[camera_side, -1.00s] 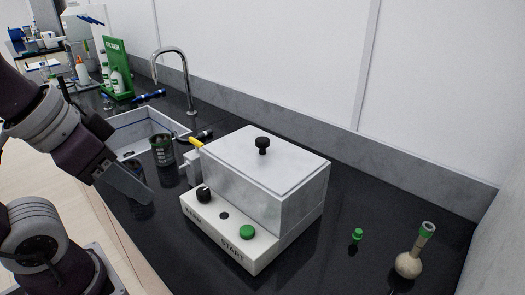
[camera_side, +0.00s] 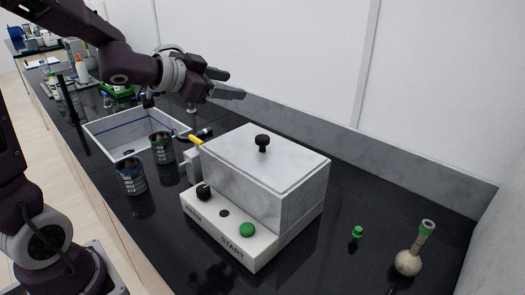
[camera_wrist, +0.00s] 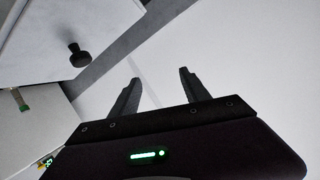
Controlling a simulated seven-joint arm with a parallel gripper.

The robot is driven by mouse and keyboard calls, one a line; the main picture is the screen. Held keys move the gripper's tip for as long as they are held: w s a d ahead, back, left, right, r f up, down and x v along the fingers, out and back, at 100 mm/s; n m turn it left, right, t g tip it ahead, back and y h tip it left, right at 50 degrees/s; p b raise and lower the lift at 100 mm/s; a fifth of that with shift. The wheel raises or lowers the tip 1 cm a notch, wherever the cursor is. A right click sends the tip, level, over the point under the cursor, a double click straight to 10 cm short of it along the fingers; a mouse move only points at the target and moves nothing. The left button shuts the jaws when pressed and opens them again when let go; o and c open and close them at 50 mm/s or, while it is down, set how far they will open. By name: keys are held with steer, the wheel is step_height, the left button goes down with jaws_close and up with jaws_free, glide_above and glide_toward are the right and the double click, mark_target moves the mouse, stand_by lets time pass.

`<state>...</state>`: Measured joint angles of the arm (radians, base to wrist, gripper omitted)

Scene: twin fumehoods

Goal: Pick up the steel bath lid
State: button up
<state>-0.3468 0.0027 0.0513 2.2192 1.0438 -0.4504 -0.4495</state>
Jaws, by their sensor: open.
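The steel bath lid (camera_side: 240,155) is a flat grey plate with a black knob (camera_side: 262,142) at its middle. It lies on top of the bath (camera_side: 290,215), a steel box on a white base with a green START button. My gripper (camera_side: 236,84) is open and empty, in the air above and behind the lid's left side, apart from it. In the wrist view, the two fingers (camera_wrist: 157,88) point toward the wall, and the lid (camera_wrist: 40,32) and its knob (camera_wrist: 78,55) show at the upper left.
A sink (camera_side: 100,128) lies to the left, with two dark jars (camera_side: 131,178) near it. A round flask (camera_side: 408,262) and a small green-capped item (camera_side: 356,233) stand at the right. A wall (camera_side: 300,50) rises behind the counter. The air above the lid is free.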

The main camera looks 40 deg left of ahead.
mark_target(262, 137)
steer(key=f+h, duration=0.1)
steer(key=w+d+f+m+h, duration=0.1)
steer(key=f+m+h, duration=0.1)
steer(key=f+h, duration=0.1)
steer(key=shift+w+d+g, duration=0.15)
steer(key=shift+d+g, duration=0.1)
steer(key=shift+g, duration=0.05)
steer(key=s+d+f+g+h, duration=0.1)
steer(key=h, duration=0.1)
steer(key=s+d+f+m+g+h, duration=0.2)
steer(key=f+h, duration=0.1)
steer(key=shift+s+f+h, duration=0.1)
steer(key=shift+s+h, duration=0.2)
steer(key=shift+s, duration=0.05)
steer(key=x, duration=0.7)
steer(key=shift+s+d+f, duration=0.1)
steer(key=shift+s+d, duration=0.2)
steer(key=shift+s, duration=0.15)
jaws_close()
